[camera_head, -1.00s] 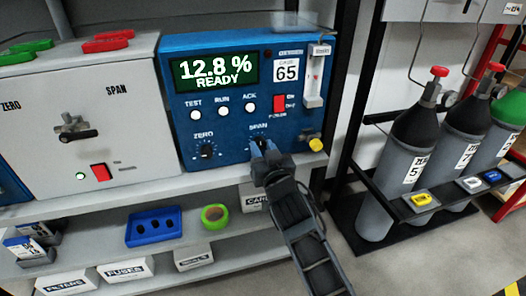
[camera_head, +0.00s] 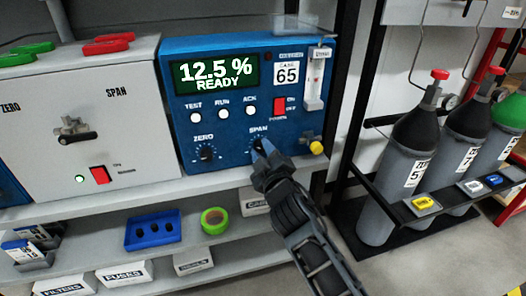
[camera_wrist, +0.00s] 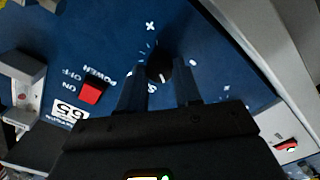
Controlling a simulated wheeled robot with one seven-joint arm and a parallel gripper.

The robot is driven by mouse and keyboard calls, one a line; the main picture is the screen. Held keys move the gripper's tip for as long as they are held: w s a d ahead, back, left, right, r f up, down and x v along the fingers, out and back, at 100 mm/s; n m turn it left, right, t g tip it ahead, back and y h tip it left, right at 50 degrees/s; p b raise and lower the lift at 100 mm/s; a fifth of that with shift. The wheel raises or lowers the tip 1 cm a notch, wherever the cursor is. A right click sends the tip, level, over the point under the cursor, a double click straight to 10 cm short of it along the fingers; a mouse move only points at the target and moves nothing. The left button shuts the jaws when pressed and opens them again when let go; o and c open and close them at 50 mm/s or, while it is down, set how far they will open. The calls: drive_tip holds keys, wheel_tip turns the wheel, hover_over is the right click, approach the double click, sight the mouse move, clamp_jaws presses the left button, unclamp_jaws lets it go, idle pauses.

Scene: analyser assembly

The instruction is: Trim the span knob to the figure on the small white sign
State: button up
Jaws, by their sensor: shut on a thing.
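The blue analyser (camera_head: 225,110) stands on the shelf, and its display (camera_head: 215,74) reads 12.5 % READY. The black span knob (camera_head: 257,144) is at the lower middle of its front, mostly covered by my gripper (camera_head: 263,151). In the wrist view my gripper (camera_wrist: 160,84) has one finger on each side of the span knob (camera_wrist: 158,66) and is shut on it. A white label (camera_head: 287,74) on the analyser shows 65; its small top line is hard to read. I cannot make out a separate small white sign with a target figure.
The zero knob (camera_head: 206,151) is left of span, below the test, run and ack buttons. A red power switch (camera_head: 279,105) and a yellow knob (camera_head: 316,148) are to the right. A grey cabinet (camera_head: 85,120) stands left; gas cylinders (camera_head: 405,165) stand right.

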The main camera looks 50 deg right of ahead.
drive_tip(key=shift+n, duration=0.8)
drive_tip(key=shift+f, duration=0.1)
drive_tip(key=o, duration=1)
drive_tip(key=shift+o, duration=0.2)
drive_tip(key=b+v, duration=0.1)
drive_tip(key=v, duration=0.6)
drive_tip(key=shift+s+a, duration=0.25)
drive_tip(key=shift+s, duration=0.1)
